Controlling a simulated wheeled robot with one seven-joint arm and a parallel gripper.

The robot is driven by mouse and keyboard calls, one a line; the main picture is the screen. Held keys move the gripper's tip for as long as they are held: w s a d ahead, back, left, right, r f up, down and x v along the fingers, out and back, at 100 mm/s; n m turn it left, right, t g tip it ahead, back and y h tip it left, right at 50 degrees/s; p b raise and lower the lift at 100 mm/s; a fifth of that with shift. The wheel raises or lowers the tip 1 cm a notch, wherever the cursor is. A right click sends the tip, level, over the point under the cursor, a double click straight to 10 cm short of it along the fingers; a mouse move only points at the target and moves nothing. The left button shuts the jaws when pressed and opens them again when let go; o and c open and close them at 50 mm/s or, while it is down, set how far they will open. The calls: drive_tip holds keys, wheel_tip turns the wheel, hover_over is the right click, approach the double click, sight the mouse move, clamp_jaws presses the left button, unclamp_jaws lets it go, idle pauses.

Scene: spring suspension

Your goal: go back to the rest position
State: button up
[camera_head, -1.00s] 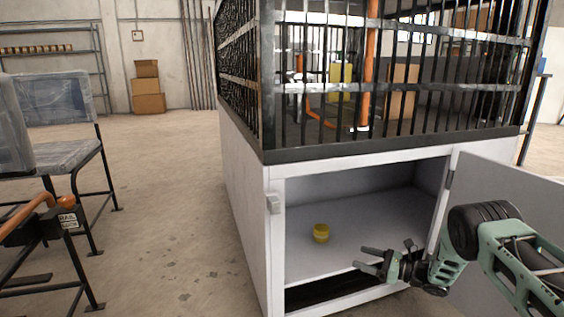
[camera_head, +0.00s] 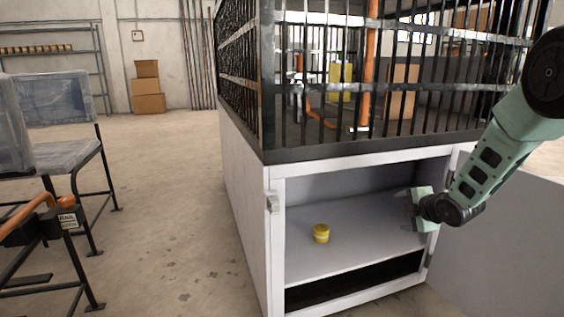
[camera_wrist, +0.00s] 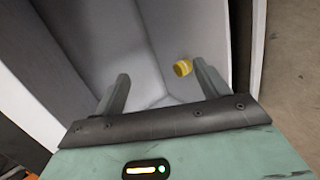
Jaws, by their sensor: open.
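My gripper (camera_head: 411,212) is at the right side of the open cabinet's front, with my arm coming in from the upper right. In the wrist view my gripper (camera_wrist: 160,88) has its two fingers spread apart with nothing between them. A small yellow cylinder (camera_head: 321,233) stands on the cabinet shelf (camera_head: 345,255), left of my gripper and apart from it. The yellow cylinder (camera_wrist: 183,68) also shows in the wrist view, beyond the right finger.
The cabinet door (camera_head: 500,235) stands open at the right, close to my arm. A barred cage (camera_head: 400,75) rises above the cabinet. The floor (camera_head: 170,210) between is clear.

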drive_tip(key=s+a+r+m+g+h, duration=0.15)
drive_tip(key=s+m+g, duration=0.25)
drive_tip(key=s+m, duration=0.9)
drive_tip(key=s+a+r+m+g, duration=0.1)
drive_tip(key=s+r+m+g, duration=0.4)
drive_tip(key=s, duration=1.5)
drive_tip(key=s+a+r+n+g+p, duration=0.1)
drive_tip(key=s+a+r+n+p, duration=0.2)
drive_tip(key=s+a+r+p, duration=0.5)
drive_tip(key=s+a+r+n+g+p, duration=0.1)
drive_tip(key=s+a+r+n+p, duration=0.2)
drive_tip(key=s+a+r+p, duration=0.55)
wheel_tip(320, 180, up, 33)
drive_tip(key=w+a+p, duration=0.2)
drive_tip(key=w+p, duration=0.1)
drive_tip(key=p, duration=3)
